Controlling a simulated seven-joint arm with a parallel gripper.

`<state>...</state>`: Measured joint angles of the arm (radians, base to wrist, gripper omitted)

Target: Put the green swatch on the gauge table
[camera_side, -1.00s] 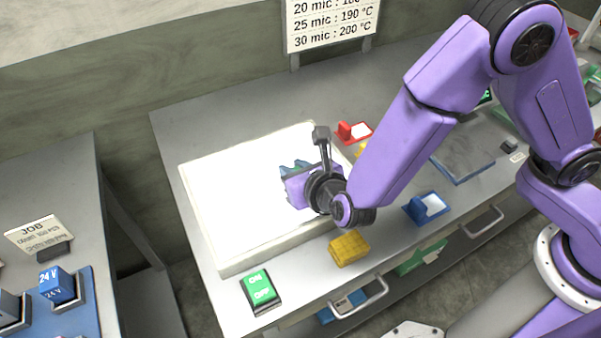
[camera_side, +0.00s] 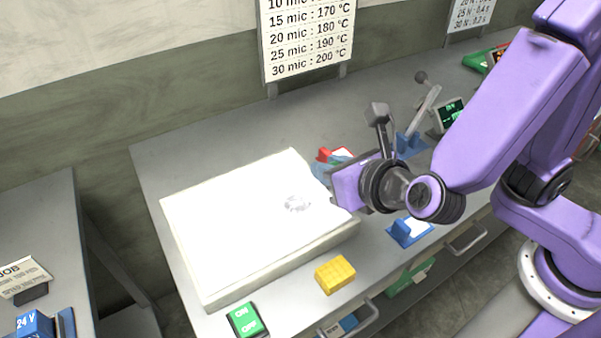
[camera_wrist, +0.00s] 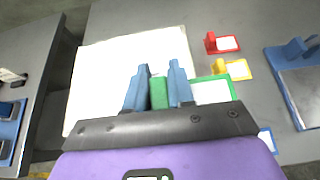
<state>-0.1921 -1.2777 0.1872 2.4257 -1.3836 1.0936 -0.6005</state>
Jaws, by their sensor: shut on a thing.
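In the wrist view my gripper (camera_wrist: 159,67) has its two blue fingers shut on the green upright tab of the green swatch (camera_wrist: 222,90). The swatch's green frame and white patch stick out to the right of the fingers. In the side view my gripper (camera_side: 333,168) is over the right edge of the white panel; its purple body hides most of the fingers and swatch. The blue-edged plate with a grey top (camera_wrist: 304,88), which looks like the gauge table, is at the right of the wrist view. In the side view my arm hides most of it.
The white panel (camera_side: 230,230) has a grey smudge on it. A red swatch (camera_wrist: 226,43), a yellow swatch (camera_wrist: 237,70) and a blue swatch (camera_side: 410,232) lie right of the panel. A yellow block (camera_side: 335,274) and a green ON/OFF switch (camera_side: 245,320) are along the front.

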